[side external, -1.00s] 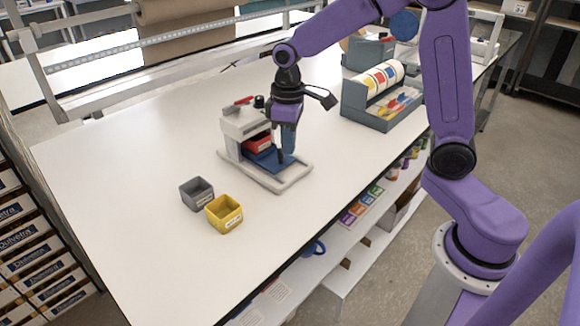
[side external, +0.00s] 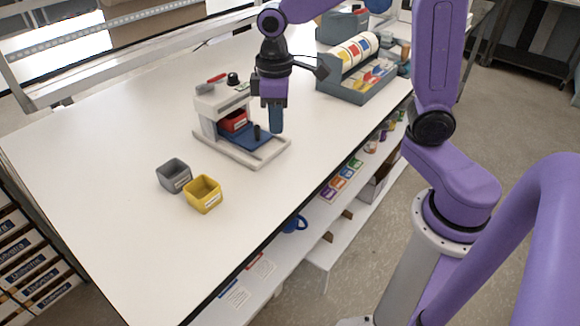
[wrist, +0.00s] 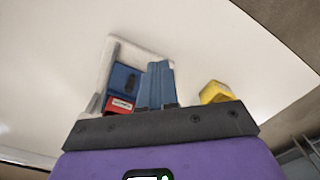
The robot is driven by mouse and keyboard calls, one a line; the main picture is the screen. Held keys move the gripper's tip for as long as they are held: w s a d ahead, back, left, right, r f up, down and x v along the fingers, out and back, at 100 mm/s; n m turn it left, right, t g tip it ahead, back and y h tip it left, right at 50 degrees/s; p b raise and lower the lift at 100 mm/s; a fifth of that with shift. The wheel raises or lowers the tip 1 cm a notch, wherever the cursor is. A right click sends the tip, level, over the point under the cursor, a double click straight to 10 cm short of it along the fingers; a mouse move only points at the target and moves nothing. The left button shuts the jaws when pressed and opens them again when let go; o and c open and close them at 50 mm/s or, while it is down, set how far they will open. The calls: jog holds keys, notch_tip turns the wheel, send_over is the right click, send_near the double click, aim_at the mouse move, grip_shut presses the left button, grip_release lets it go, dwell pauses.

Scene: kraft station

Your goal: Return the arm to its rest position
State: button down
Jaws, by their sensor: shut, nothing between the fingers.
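My gripper (side external: 276,118) hangs pointing down above the right front part of a small press-like machine. Its blue fingers are shut together with nothing between them. They also show shut in the wrist view (wrist: 157,84). The machine (side external: 206,106) is pale grey with a red block (side external: 233,121), a blue plate (side external: 245,137) and a dark upright peg (side external: 257,131). In the wrist view the blue plate (wrist: 124,79) and red block (wrist: 119,104) lie left of the fingers.
A grey bin (side external: 174,176) and a yellow bin (side external: 203,194) stand on the white table (side external: 110,220) front left of the machine. A grey rack with rolls (side external: 352,93) stands at the back right. The table's left part is clear.

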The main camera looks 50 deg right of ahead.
jog(key=s+d+f+n, duration=0.1)
jog(key=s+n, duration=0.4)
jog(key=s, duration=1.5)
jog(key=shift+d, duration=0.35)
jog(key=c, duration=1.7)
grip_release()
jog(key=shift+s+d+f, duration=0.15)
jog(key=shift+s, duration=0.3)
jog(key=shift+c, duration=0.2)
jog(key=o, duration=0.5)
jog(key=shift+o, duration=0.7)
jog(key=w+r+m+y, duration=0.1)
jog(key=w+r, duration=0.1)
jog(key=w, duration=0.4)
jog(key=w+a+r+t+y, duration=0.1)
jog(key=w+r, duration=0.2)
jog(key=w, duration=0.3)
jog(key=shift+a+r+m, duration=0.2)
jog(key=shift+r+m, duration=0.05)
jog(key=shift+m, duration=0.15)
jog(key=m+t+y, duration=0.1)
jog(key=m+t, duration=0.1)
send_near(257, 126)
jog(key=x, duration=1)
grip_shut()
